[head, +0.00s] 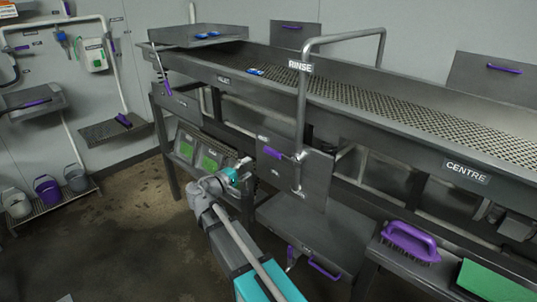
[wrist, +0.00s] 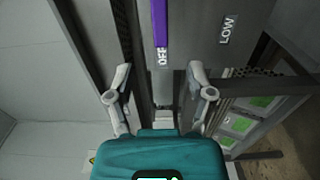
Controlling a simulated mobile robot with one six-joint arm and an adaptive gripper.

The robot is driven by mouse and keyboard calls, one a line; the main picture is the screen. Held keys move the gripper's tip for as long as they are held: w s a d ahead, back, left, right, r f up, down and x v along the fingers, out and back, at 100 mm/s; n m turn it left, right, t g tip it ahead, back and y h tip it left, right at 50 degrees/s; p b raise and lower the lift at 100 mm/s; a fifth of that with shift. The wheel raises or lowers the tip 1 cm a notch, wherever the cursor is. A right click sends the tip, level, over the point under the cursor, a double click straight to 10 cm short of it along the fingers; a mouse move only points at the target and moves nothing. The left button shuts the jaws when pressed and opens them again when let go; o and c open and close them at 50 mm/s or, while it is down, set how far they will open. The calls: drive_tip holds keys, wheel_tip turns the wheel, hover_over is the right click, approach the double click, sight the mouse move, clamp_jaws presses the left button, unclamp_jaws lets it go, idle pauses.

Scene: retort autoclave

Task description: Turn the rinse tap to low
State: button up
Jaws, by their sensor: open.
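The rinse tap is a purple lever (head: 273,153) on a grey plate (head: 315,172) below the pipe labelled RINSE (head: 301,67). The lever points left in the head view. In the wrist view the purple lever (wrist: 160,22) ends right by the OFF mark (wrist: 162,57). The LOW mark (wrist: 227,30) is on the plate to its right. My gripper (head: 248,163) is open just left of the plate. In the wrist view its fingers (wrist: 160,78) are spread either side of the lever's line, with the lever end beyond them. Its pivot is out of the wrist view.
A long perforated steel trough (head: 390,107) runs behind the plate. A purple brush (head: 410,241) lies on the lower right ledge. A grey cabinet (head: 300,235) sits below the plate. The floor (head: 130,235) left of my arm is clear.

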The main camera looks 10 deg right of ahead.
sight(271, 154)
drive_tip(key=x, duration=1.3)
